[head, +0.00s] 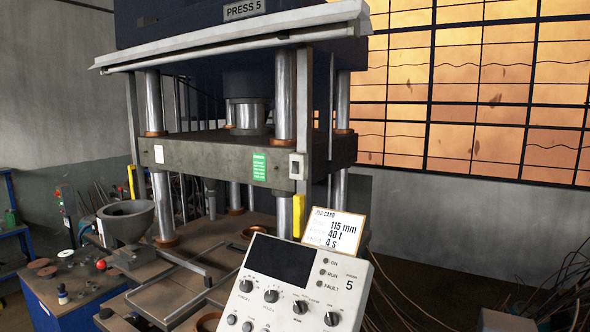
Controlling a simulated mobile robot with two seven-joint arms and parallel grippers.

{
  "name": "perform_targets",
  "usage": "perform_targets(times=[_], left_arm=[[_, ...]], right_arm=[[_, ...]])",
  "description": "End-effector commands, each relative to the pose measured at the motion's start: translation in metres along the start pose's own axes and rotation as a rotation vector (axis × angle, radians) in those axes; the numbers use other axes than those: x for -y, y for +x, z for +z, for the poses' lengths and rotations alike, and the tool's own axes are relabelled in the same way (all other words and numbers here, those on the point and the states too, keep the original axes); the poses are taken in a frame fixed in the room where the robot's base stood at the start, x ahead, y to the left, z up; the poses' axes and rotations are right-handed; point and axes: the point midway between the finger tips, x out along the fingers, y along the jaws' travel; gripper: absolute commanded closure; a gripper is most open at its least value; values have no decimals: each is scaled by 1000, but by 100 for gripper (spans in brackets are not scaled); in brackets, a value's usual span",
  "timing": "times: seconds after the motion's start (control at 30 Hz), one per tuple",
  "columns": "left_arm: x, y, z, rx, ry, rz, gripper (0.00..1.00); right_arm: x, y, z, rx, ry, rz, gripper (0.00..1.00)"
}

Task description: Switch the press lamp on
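The press (243,9), labelled PRESS 5, stands in the middle of the head view. A long pale strip (220,45), perhaps the lamp or its cover, runs along under its top. I cannot tell whether it is lit. A small pale switch box with a dark rocker (296,166) is on the right front upright; its position is too small to read. A control panel (298,286) with a dark screen, knobs and lights marked ON, RUN and FAULT stands in front at the lower right. Neither of my grippers is in view.
A job card (334,228) reading 115 mm, 40 t, 4 s stands behind the panel. A grey bowl (126,221) and a blue bench (60,308) with discs and a small bottle are at the left. Loose rods or cables lie at the far right.

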Motion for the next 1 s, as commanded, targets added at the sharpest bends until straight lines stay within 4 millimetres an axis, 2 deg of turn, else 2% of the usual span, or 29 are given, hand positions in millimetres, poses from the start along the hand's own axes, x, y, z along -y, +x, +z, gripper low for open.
perform_targets(times=[0.07, 0.5, 1.0], left_arm=[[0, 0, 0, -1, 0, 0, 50], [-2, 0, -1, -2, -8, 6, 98], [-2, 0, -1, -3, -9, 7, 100]], right_arm=[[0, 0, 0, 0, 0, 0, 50], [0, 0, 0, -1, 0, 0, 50], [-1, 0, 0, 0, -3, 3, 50]])
